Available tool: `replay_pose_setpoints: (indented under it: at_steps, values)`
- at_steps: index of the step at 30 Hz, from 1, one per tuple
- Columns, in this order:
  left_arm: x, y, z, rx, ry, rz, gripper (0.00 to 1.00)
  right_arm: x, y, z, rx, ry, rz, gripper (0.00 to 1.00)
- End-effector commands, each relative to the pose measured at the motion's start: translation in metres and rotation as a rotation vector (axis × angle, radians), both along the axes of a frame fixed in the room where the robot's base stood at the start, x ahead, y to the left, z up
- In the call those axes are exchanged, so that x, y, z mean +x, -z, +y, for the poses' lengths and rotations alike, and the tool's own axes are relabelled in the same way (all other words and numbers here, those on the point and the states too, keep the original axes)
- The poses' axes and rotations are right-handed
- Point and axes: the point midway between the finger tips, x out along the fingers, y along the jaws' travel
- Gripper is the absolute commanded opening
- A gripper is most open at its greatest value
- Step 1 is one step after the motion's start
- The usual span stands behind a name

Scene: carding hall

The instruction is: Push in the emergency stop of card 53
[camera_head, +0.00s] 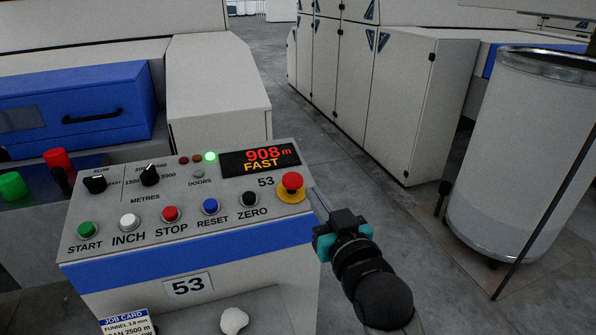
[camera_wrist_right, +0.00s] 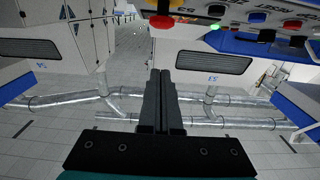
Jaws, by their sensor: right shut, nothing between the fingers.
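The control panel (camera_head: 112,215) of card 53 fills the lower left of the head view. Its emergency stop (camera_head: 292,181) is a red mushroom button on a yellow collar at the panel's right end. Whether it is pushed in is hard to tell. My right gripper (camera_head: 314,193) is shut and empty, its fingers just right of the emergency stop, seemingly apart from it. In the wrist view, the shut fingers (camera_wrist_right: 160,74) point toward the scene, with the yellow collar (camera_wrist_right: 162,20) beyond them at the top edge. My left gripper is not in view.
The panel also has a row of buttons, including STOP (camera_head: 171,214) and ZERO (camera_head: 249,199), two knobs, a lit green lamp (camera_head: 210,157) and a display (camera_head: 261,160) reading 908 m FAST. A large pale can (camera_head: 520,150) stands right; grey cabinets (camera_head: 400,90) stand behind.

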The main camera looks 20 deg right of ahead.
Motion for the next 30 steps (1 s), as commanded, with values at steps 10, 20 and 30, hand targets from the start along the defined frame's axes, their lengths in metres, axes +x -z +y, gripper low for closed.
replay_pose_setpoints:
  at_steps: [10, 20, 30]
  values:
    - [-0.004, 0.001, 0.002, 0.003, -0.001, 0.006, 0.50, -0.002, -0.008, 0.000, 0.002, 0.002, -0.017, 0.00]
    - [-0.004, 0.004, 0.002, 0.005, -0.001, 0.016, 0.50, 0.014, -0.007, 0.000, 0.002, 0.001, -0.017, 0.00]
    - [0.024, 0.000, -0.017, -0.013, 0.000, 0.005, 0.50, 0.063, -0.007, 0.002, 0.002, 0.001, -0.017, 0.00]
